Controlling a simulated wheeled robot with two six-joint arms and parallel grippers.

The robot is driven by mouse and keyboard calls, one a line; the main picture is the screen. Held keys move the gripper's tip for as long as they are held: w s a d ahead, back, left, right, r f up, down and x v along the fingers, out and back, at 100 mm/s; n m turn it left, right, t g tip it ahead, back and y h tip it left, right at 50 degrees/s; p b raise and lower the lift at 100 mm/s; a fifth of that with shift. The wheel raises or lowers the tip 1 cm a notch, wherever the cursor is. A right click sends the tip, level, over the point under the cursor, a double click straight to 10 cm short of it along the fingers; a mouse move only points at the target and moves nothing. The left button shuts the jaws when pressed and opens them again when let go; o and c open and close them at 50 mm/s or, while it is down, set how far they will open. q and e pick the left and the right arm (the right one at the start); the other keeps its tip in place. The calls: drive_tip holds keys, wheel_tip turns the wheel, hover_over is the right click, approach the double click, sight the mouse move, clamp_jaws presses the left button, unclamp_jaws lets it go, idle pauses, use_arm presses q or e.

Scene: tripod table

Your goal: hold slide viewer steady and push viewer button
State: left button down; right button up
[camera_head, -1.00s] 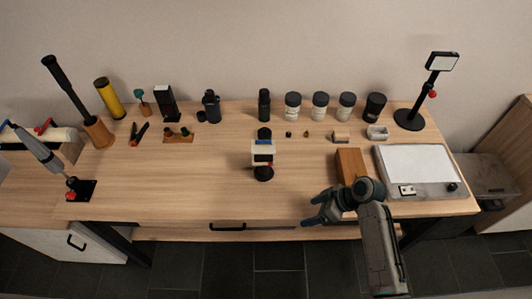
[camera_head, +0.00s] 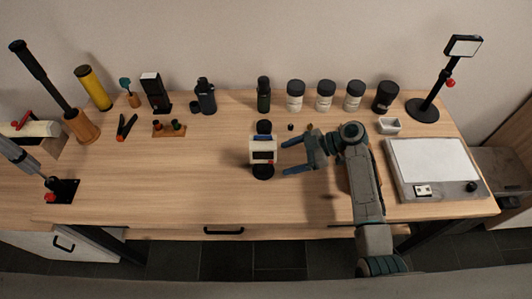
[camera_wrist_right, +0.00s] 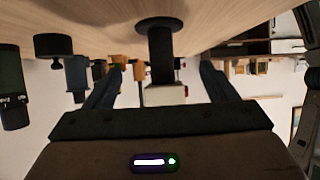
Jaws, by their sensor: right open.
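The slide viewer (camera_head: 262,150) is a small white and black device with a dark screen. It stands on a round black base near the middle of the table. My right gripper (camera_head: 283,158) is open just to the right of the viewer, its two fingers pointing left toward it. In the right wrist view, which looks upside down, the viewer (camera_wrist_right: 164,95) shows between the two open fingers (camera_wrist_right: 160,92), apart from them as far as I can tell. My left gripper is not in view.
A white light pad (camera_head: 433,160) lies at the right. Several dark-lidded jars (camera_head: 325,98) line the back edge. A black lamp stand (camera_head: 424,108) is at the back right. The table front left of the viewer is clear.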

sight(267, 164)
drive_tip(key=b+x, duration=0.2)
drive_tip(key=x, duration=0.5)
drive_tip(key=shift+a+f+b, duration=0.1)
drive_tip(key=shift+b, duration=0.25)
drive_tip(key=shift+a+f, duration=0.15)
drive_tip(key=shift+a, duration=0.4)
drive_tip(key=c, duration=1.3)
idle(2.4)
